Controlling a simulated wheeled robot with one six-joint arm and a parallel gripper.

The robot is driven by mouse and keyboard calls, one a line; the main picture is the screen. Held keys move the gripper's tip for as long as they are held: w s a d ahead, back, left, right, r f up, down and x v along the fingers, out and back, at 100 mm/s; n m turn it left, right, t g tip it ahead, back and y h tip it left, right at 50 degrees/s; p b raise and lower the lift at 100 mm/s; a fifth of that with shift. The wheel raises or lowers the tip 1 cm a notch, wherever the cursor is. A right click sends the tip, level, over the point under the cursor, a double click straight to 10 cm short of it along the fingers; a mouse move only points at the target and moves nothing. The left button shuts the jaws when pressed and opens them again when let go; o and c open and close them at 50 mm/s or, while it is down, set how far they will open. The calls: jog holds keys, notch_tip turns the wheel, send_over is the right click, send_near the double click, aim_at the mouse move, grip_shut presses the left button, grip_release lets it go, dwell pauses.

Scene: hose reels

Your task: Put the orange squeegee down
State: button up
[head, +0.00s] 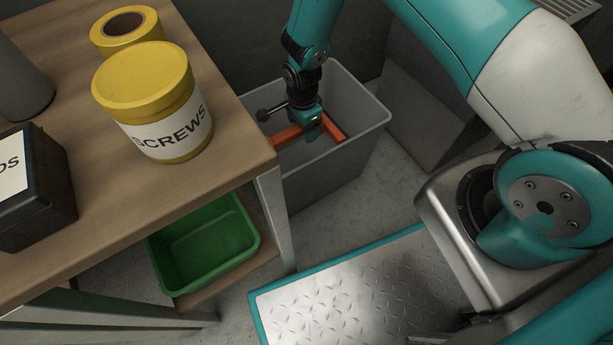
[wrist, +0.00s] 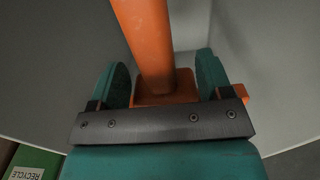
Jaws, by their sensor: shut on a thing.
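The orange squeegee (head: 288,136) is held in my gripper (head: 312,132) at the mouth of a grey bin (head: 352,155). In the head view, orange parts show on both sides of the gripper, within the bin's rim. In the wrist view, the squeegee's orange handle (wrist: 147,45) runs away from between the two teal fingers (wrist: 165,85) toward the top of the picture. A wider orange part lies near the finger bases. Grey bin walls surround the handle in that view. The squeegee's far end is out of view, and I cannot tell whether it touches the bin.
A wooden table (head: 75,90) stands left of the bin, with a yellow screws tub (head: 150,90), a yellow tape roll (head: 125,28) and a black box (head: 35,190) on it. A green bin (head: 205,245) sits on its lower shelf. A grey panel stands right of the grey bin.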

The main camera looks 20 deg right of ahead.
notch_tip(320, 180, down, 21)
jog(key=b, duration=1.1)
jog(key=shift+r, duration=0.15)
jog(key=o, duration=0.9)
